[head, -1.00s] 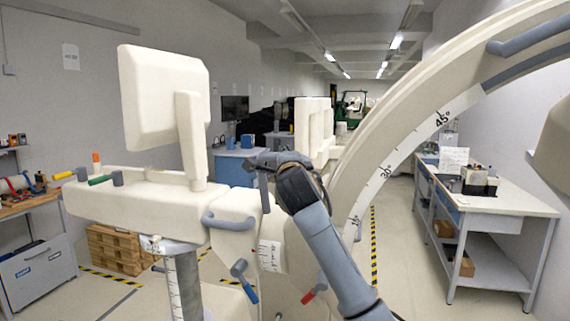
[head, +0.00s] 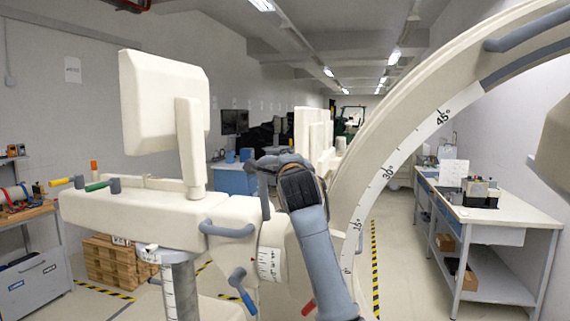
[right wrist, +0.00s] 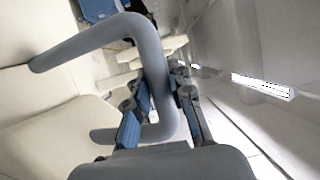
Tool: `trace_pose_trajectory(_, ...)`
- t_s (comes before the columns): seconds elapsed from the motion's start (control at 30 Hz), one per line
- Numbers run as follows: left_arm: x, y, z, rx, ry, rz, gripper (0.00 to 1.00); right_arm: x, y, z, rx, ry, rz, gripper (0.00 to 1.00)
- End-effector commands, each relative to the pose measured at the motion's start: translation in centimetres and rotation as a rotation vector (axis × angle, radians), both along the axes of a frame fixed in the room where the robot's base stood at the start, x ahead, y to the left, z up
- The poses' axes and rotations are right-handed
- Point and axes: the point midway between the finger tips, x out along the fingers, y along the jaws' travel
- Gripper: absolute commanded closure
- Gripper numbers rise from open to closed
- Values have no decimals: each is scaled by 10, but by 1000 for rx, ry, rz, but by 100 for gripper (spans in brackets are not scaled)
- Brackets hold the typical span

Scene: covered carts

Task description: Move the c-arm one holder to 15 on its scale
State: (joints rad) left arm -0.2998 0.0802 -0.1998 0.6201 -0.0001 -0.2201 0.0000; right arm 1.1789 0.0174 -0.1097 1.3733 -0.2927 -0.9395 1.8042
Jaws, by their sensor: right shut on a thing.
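My right gripper (head: 268,165) is at a second grey handle beside the arc. The right wrist view shows its blue-padded fingers (right wrist: 160,105) shut on the grey bent handle (right wrist: 148,50). A small scale (head: 268,263) shows on a cream drum below; its reading is too small to tell. My left gripper is not in view.
A blue-handled lever (head: 240,285) and a red-tipped lever (head: 308,307) stick out below the holder. A workbench (head: 500,205) stands at the right. A wooden pallet stack (head: 110,262) and a grey cabinet (head: 35,283) are at the left.

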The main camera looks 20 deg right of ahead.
Motion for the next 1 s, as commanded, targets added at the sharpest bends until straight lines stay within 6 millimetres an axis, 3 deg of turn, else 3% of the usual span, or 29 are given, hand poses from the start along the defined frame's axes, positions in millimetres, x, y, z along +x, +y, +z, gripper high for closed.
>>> trace_pose_trajectory(0.03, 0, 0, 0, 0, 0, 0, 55, -1, 1, 2, 1, -6, 3, 100)
trace_pose_trajectory(0.07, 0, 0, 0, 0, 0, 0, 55, -1, 1, 2, 2, -5, 3, 77)
trace_pose_trajectory(0.1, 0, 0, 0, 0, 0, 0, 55, -1, 1, 2, 2, -4, 3, 69)
trace_pose_trajectory(0.17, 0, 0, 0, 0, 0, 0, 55, 0, 1, 1, 2, -3, 3, 57)
trace_pose_trajectory(0.2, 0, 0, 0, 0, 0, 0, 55, 0, 1, 1, 1, -2, 3, 55)
trace_pose_trajectory(0.63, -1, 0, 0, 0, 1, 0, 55, -3, 2, -2, 2, 3, 3, 55)
trace_pose_trajectory(1.0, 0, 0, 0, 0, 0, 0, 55, -28, 8, -5, 2, 3, 4, 55)
